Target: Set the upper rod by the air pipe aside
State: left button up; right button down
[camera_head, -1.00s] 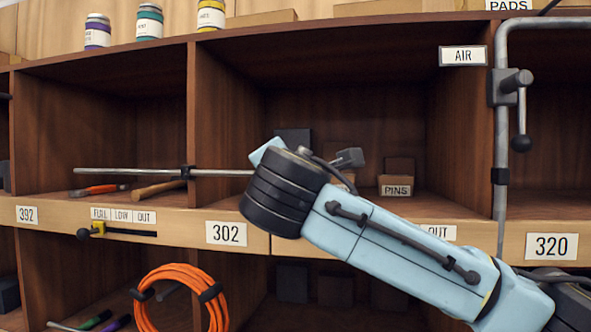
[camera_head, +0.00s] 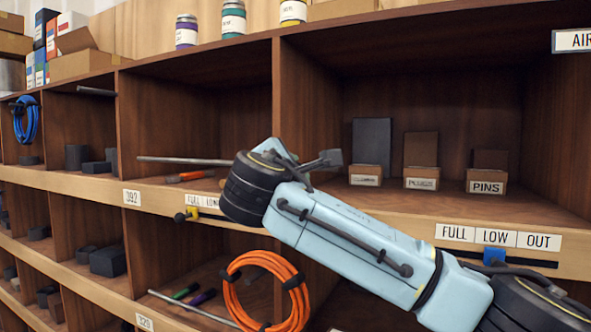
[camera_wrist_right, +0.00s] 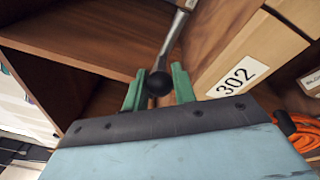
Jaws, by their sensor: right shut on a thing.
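The long grey metal rod (camera_head: 185,161) juts left from behind my right wrist, in front of the cubbies with its free end near label 392. In the right wrist view my right gripper (camera_wrist_right: 158,92) has its two green fingers around the rod's black ball end; the grey shaft (camera_wrist_right: 172,45) runs away from it. My left gripper is not in view.
An orange-handled tool (camera_head: 190,176) lies in the cubby behind the rod. Small boxes, one marked PINS (camera_head: 486,184), stand in the right cubby. An orange hose coil (camera_head: 265,290) hangs below my arm. Sliders line the shelf edge, one with a blue knob (camera_head: 495,256).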

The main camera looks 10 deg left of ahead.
jog(key=c, duration=1.2)
grip_release()
jog(key=shift+o, duration=0.2)
jog(key=shift+s, duration=0.1)
jog(key=s+a+b, duration=0.2)
jog(key=s+b, duration=0.1)
jog(key=s, duration=1)
jog(key=shift+b, duration=0.4)
